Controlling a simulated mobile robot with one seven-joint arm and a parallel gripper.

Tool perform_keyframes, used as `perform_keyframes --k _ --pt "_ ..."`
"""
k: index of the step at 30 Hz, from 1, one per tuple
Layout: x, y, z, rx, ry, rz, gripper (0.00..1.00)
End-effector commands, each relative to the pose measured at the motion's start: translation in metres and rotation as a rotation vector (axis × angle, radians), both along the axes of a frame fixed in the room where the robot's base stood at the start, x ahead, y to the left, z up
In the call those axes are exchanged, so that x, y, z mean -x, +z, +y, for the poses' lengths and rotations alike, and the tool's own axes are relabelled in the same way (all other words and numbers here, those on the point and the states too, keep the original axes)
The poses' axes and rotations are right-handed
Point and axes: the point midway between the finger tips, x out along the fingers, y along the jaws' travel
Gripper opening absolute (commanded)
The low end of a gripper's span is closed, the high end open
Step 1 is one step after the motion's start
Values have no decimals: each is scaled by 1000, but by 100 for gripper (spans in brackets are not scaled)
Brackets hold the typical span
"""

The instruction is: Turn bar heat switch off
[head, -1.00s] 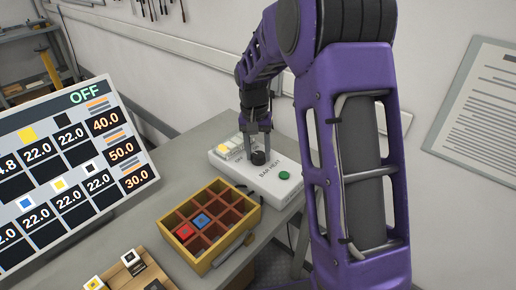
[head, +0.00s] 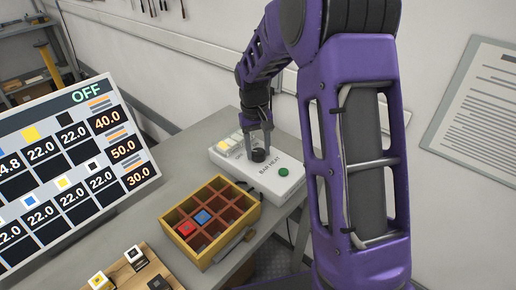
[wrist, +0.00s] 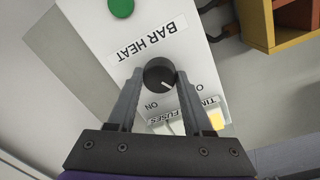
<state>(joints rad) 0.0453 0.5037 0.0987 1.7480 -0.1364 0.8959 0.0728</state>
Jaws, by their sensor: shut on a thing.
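The bar heat switch is a dark round knob (wrist: 158,73) on a white box (head: 288,183) labelled BAR HEAT; it also shows in the head view (head: 258,155). My gripper (wrist: 158,78) is shut on the knob, one finger on each side. The finger sides hide part of the box face.
A green button (head: 283,172) is on the same box, and yellow-white fuse pieces (head: 228,143) sit at its far end. A wooden compartment box (head: 213,220) holds a red and a blue piece. A display screen (head: 75,160) at left reads OFF.

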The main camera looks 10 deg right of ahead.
Motion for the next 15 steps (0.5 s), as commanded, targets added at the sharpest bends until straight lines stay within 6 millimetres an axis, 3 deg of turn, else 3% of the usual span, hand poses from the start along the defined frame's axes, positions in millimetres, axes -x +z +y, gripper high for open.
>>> perform_keyframes --k 6,7,11,15 --pt "-1 1 0 1 2 -2 0" --pt "-1 1 0 1 2 -2 54" --pt "0 0 0 1 2 -1 78" --pt "0 0 0 1 1 -1 80"
